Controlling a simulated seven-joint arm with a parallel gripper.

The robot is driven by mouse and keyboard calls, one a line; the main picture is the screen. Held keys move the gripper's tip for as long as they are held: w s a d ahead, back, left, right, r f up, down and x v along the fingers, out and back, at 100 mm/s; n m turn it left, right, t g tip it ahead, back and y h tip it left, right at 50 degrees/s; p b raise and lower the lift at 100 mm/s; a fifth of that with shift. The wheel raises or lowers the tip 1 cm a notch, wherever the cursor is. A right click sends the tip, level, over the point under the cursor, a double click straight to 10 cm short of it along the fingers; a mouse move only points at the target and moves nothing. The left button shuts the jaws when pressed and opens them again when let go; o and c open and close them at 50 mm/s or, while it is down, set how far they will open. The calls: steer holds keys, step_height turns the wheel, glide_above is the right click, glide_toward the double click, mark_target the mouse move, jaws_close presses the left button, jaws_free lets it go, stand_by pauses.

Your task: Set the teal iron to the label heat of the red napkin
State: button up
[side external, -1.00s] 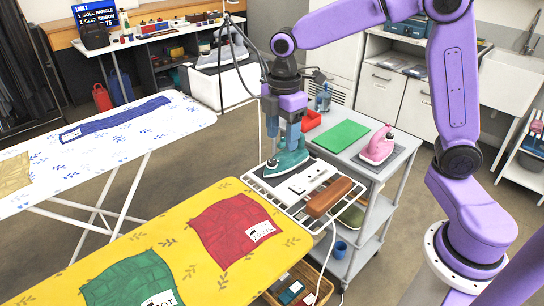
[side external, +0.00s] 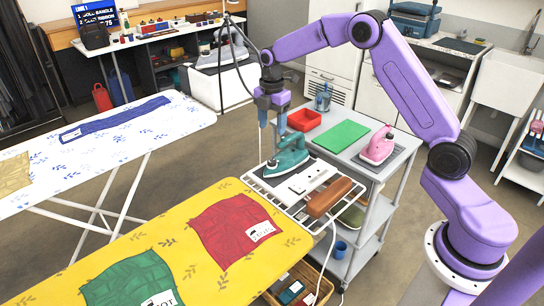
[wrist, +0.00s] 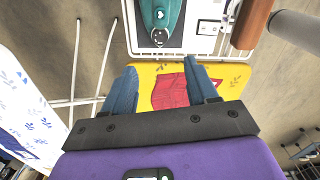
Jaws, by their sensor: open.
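The teal iron (side external: 291,160) stands on the white wire rest at the end of the yellow ironing board; its teal body also shows at the top of the wrist view (wrist: 160,14). The red napkin (side external: 228,228) lies on the yellow board, with a white label (side external: 262,231) whose marks are too small to read. It also shows between my fingers in the wrist view (wrist: 170,92). My gripper (side external: 272,132) is open and empty, above and to the left of the iron, apart from it. The iron's heat setting cannot be read.
A green napkin (side external: 130,281) lies on the yellow board. A brown wooden handle (side external: 330,197) lies beside the iron. A grey trolley holds a red tray (side external: 304,120), a green pad (side external: 342,135) and a pink iron (side external: 378,147). A white board (side external: 110,140) stands left.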

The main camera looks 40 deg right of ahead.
mark_target(272, 161)
step_height(272, 161, down, 12)
steer(key=shift+f, duration=0.15)
stand_by(0.3)
steer(key=c, duration=1.1)
